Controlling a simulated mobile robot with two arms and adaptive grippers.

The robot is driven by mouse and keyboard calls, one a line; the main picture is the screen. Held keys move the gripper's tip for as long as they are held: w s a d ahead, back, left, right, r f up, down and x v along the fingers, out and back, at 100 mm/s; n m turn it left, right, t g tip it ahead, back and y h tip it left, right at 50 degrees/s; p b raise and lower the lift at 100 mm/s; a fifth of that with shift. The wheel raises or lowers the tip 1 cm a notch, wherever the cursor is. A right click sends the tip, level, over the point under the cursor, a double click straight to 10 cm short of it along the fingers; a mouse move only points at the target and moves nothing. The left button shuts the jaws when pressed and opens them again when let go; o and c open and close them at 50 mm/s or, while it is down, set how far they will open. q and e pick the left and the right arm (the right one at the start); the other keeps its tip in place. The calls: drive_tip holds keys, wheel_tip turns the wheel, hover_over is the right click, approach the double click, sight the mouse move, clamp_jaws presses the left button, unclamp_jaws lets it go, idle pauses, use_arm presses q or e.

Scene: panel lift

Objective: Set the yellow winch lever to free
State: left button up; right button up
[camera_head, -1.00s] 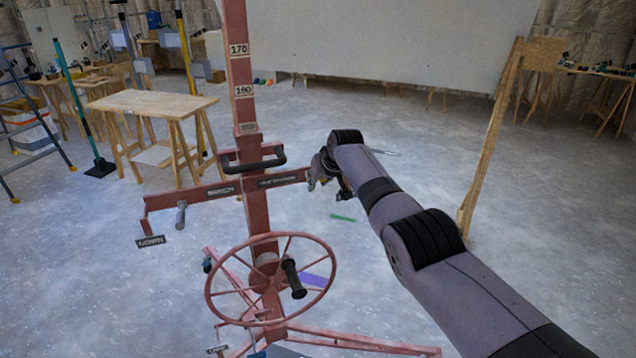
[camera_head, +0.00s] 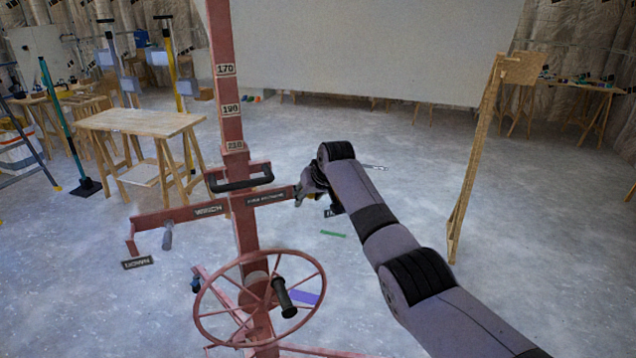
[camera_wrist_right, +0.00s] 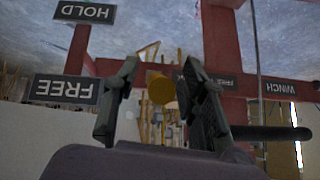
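The lift's red mast (camera_head: 240,190) carries a crossbar with a WINCH label (camera_head: 208,210). My right gripper (camera_head: 308,186) is at the crossbar's right end; its own arm partly hides it. The right wrist view is upside down. There a round yellow knob (camera_wrist_right: 161,89), seemingly the winch lever's end, shows between the two fingers of my right gripper (camera_wrist_right: 158,80). The fingers are apart, with a gap beside the knob, so they do not clamp it. A FREE plate (camera_wrist_right: 64,89) and a HOLD plate (camera_wrist_right: 85,11) are at the left. My left gripper is not in view.
A red handwheel with a black grip (camera_head: 284,298) is below the crossbar. A DOWN plate (camera_head: 137,263) hangs at the crossbar's left. A wooden table (camera_head: 140,121) stands behind left, a wooden post (camera_head: 475,160) at right. Floor between them is mostly clear.

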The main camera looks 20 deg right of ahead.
drive_tip(key=v, duration=0.9)
drive_tip(key=shift+s+r, duration=0.2)
